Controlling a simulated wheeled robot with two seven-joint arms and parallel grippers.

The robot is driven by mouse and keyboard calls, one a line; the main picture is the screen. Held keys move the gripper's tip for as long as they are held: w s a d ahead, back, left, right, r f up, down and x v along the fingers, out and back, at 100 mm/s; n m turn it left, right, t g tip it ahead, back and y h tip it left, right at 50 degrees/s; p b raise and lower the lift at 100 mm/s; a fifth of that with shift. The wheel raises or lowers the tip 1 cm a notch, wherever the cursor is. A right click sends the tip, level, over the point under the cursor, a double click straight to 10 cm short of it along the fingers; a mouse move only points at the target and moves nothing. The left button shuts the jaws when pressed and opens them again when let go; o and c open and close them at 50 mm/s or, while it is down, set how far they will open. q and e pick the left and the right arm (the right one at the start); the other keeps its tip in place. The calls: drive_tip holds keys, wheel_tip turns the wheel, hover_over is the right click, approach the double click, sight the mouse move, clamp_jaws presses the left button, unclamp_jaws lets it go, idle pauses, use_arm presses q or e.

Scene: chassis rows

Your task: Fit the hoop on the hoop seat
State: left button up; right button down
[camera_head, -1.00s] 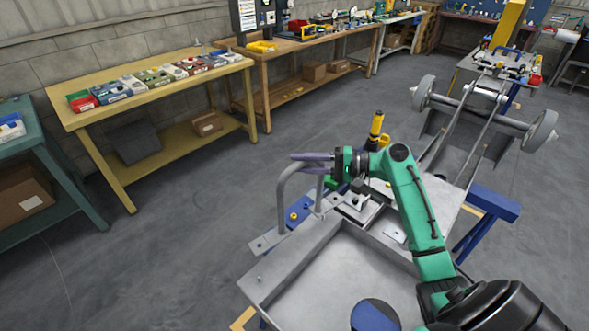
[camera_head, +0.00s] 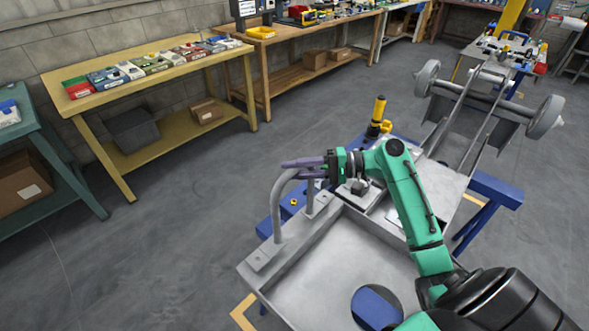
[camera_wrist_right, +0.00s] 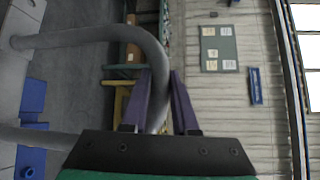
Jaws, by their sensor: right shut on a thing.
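The hoop (camera_head: 277,212) is a grey bent tube, standing roughly upright at the left edge of the grey chassis (camera_head: 345,262). Its near leg ends in a flat foot plate (camera_head: 265,255) at the chassis's left corner, over the spot where the hoop seat lies. I cannot tell whether the plate rests fully flat, and its other foot is mostly hidden. My right gripper (camera_head: 291,167), with purple fingers, is shut on the hoop's upper bend. In the right wrist view the hoop (camera_wrist_right: 90,36) passes between the fingers (camera_wrist_right: 161,78). My left gripper is not in view.
Blue stands (camera_head: 490,187) carry the chassis. An axle with two grey wheels (camera_head: 546,117) is at its far end. A yellow-and-black tool (camera_head: 378,110) stands behind the gripper. Workbenches (camera_head: 140,75) line the wall, with open floor between.

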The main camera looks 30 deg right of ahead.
drive_tip(key=shift+r, duration=0.15)
drive_tip(key=shift+f+b, duration=0.45)
drive_tip(key=shift+f, duration=0.75)
idle(0.8)
drive_tip(key=shift+f, duration=0.35)
drive_tip(key=shift+f+b, duration=0.45)
drive_tip(key=c, duration=0.6)
unclamp_jaws()
drive_tip(key=shift+f, duration=0.1)
